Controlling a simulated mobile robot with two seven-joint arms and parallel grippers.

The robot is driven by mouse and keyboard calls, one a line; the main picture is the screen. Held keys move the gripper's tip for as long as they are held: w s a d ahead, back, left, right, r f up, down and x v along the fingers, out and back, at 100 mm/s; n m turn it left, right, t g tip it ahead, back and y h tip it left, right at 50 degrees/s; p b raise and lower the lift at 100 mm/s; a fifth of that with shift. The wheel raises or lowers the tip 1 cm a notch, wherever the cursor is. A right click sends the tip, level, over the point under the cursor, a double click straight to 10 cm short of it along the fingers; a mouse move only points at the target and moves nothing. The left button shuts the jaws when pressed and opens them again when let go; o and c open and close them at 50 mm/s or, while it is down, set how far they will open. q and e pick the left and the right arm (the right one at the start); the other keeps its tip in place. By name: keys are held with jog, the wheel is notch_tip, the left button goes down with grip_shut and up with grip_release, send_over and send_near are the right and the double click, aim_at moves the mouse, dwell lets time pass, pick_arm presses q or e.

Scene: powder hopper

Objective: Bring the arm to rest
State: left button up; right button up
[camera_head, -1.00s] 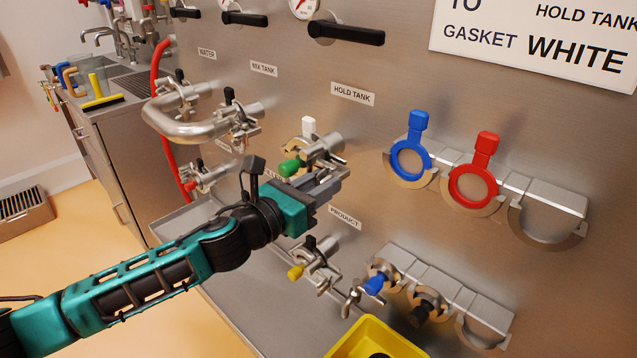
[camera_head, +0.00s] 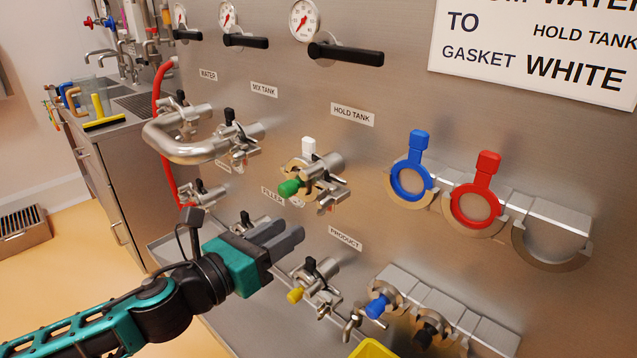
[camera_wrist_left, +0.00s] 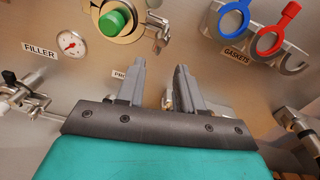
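My left gripper (camera_head: 288,237) is in front of the steel panel, below the hold tank port with the white tab and green knob (camera_head: 289,188). In the left wrist view its two grey fingers (camera_wrist_left: 158,82) stand apart with nothing between them, so it is open and empty. The green knob also shows in the wrist view (camera_wrist_left: 115,21), beyond the fingertips and apart from them. My right gripper is in neither view.
A bent steel pipe (camera_head: 190,150) juts from the panel at left. Blue (camera_head: 410,180) and red (camera_head: 475,205) gaskets hang in holders at right. A port with a yellow knob (camera_head: 295,295) sits below the gripper. A yellow bin (camera_head: 372,349) is at the bottom edge.

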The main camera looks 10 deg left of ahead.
pick_arm(q)
jog(key=s+a+f+m+g+y, duration=0.1)
jog(key=s+f+m+y, duration=0.1)
jog(key=s+f+m, duration=0.3)
jog(key=s+a+f+m+g+y, duration=0.1)
jog(key=s+f+m+y, duration=0.2)
jog(key=f+m, duration=1)
jog(key=s+a+f+m+g+y, duration=0.2)
jog(key=s+f+m, duration=0.6)
jog(key=m, duration=0.7)
jog(key=shift+s+f+m+y, duration=0.4)
jog(key=shift+f, duration=0.25)
